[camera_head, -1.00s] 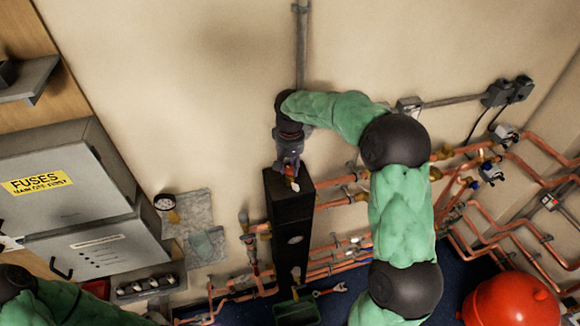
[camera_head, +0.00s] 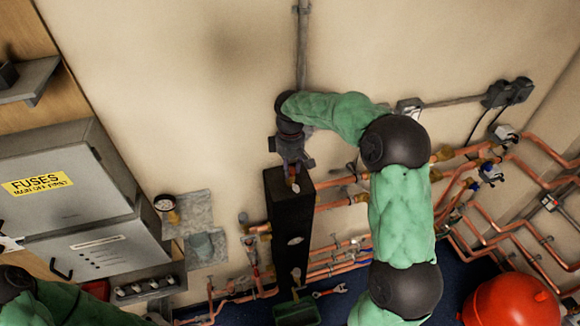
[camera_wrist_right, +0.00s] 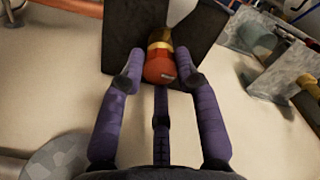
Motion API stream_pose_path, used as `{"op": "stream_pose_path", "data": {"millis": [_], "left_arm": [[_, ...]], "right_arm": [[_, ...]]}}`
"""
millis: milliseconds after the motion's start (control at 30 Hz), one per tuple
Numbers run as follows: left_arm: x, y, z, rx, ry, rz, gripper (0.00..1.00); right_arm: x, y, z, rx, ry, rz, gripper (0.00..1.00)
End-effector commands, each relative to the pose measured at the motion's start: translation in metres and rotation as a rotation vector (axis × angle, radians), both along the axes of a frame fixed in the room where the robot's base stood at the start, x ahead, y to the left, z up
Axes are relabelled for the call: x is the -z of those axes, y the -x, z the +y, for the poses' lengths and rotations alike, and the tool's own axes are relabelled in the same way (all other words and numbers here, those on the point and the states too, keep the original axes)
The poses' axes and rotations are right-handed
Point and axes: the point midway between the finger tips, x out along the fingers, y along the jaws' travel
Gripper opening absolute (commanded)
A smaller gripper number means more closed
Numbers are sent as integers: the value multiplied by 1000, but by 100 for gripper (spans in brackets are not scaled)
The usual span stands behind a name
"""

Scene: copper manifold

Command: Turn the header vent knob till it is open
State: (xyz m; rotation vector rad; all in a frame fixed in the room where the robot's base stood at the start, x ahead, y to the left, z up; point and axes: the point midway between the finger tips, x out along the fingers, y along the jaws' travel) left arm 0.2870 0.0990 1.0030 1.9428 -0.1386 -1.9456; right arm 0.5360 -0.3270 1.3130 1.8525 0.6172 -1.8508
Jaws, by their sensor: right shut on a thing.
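The header is a tall black box (camera_head: 291,225) standing against the wall. Its vent knob (camera_wrist_right: 159,66) is red-orange with a pale mark on its face and a brass collar behind it. My right gripper (camera_head: 292,171) is at the top of the header, and its purple fingers (camera_wrist_right: 160,82) are shut on the knob from both sides and below in the wrist view. In the head view the gripper covers most of the knob. I cannot tell how far the vent is open. My left arm shows at the lower left, but its gripper is out of view.
Copper pipes (camera_head: 335,204) run right from the header along the wall. A red tank (camera_head: 511,301) stands at the lower right. The wall above the header is mostly bare, with a conduit (camera_head: 303,45).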

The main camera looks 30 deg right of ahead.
Motion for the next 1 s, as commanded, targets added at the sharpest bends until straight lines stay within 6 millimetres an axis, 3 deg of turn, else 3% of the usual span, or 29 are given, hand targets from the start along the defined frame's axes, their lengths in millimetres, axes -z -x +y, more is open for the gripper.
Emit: {"op": "stream_pose_path", "data": {"millis": [500,1000], "left_arm": [[-5,0,0,0,0,0,0],[-6,0,0,0,0,0,0]], "right_arm": [[3,2,0,-448,-2,12,0],[4,2,-1,-635,-2,11,0]]}}
